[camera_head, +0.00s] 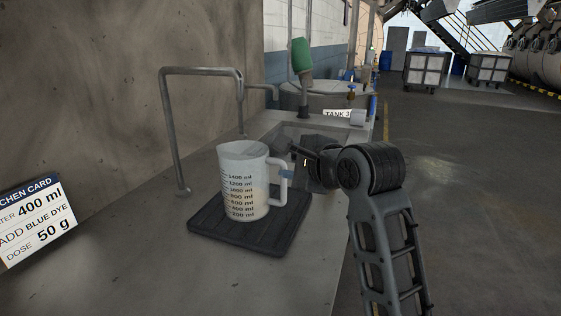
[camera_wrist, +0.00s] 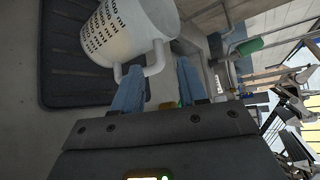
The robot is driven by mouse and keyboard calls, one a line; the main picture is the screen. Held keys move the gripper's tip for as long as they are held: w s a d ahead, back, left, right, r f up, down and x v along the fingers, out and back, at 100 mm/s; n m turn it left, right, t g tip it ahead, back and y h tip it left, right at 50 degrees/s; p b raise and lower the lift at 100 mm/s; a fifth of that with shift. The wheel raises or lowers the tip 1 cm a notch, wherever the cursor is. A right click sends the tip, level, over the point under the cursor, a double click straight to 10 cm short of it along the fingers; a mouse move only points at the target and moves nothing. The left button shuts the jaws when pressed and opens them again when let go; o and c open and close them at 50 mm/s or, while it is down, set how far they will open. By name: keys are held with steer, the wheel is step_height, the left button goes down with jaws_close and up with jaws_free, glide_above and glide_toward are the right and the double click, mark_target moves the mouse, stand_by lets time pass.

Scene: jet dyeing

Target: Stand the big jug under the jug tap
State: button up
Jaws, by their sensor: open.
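The big jug (camera_head: 243,181) is white and translucent, with dark millilitre marks. It stands upright on a dark ribbed mat (camera_head: 205,225), its handle (camera_head: 280,172) toward my arm. The lower part looks beige; I cannot tell whether that is liquid. My gripper (camera_head: 290,174) is open beside the handle. In the wrist view the blue fingers (camera_wrist: 160,88) point at the jug (camera_wrist: 130,30), and the handle (camera_wrist: 157,62) lies at the gap between their tips.
A card (camera_head: 37,217) reading 400 ml and 50 g stands at left. A wall bounds the counter at left. Bare counter lies in front of the mat.

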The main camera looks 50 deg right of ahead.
steer(key=p+v, duration=0.1)
steer(key=v, duration=0.4)
steer(key=shift+r, duration=0.1)
steer(key=shift+a, duration=0.1)
steer(key=s+a+f+n, duration=0.3)
steer(key=f+n, duration=0.1)
steer(key=s+a+f+n+y, duration=0.1)
steer(key=s+a+f+n, duration=0.3)
steer(key=f, duration=0.1)
steer(key=s+a+f+n, duration=0.3)
steer(key=a+f+n, duration=0.1)
steer(key=f, duration=0.1)
steer(key=shift+s+f+n+t+y, duration=0.2)
steer(key=shift+n+t+y, duration=0.1)
steer(key=shift+n+y, duration=0.1)
steer(key=s+a+n+y, duration=0.1)
steer(key=s+a+n, duration=0.2)
steer(key=s, duration=0.3)
steer(key=s+a+n+y, duration=0.1)
steer(key=s+a+n, duration=0.2)
steer(key=s+n, duration=0.3)
steer(key=s+a+f+n+t+y, duration=0.1)
steer(key=s+a+n, duration=0.2)
steer(key=s+n, duration=0.2)
steer(key=s, duration=0.2)
steer(key=shift+s, duration=0.3)
